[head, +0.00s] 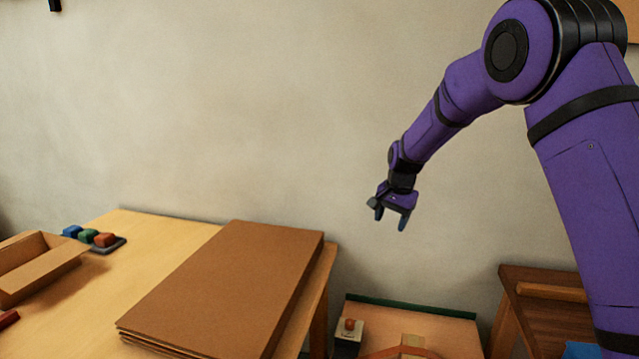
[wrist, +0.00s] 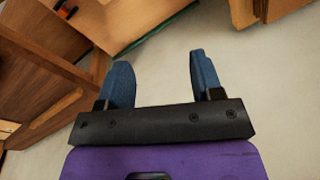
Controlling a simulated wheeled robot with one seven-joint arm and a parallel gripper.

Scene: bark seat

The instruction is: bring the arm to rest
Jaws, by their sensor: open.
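My purple arm reaches in from the right in the head view, bent high and then down to the left. My gripper (head: 391,217) hangs in the air in front of the pale wall, to the right of the table and above the low furniture. In the wrist view my gripper (wrist: 155,75) shows two blue fingers standing apart with nothing between them. Nothing touches the fingers in either view.
A light wooden table (head: 115,270) stands at the left with stacked brown boards (head: 225,285), an open box (head: 35,265) and small coloured blocks. A low surface (head: 450,328) lies below my gripper. A dark wooden piece (head: 540,310) stands at the right.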

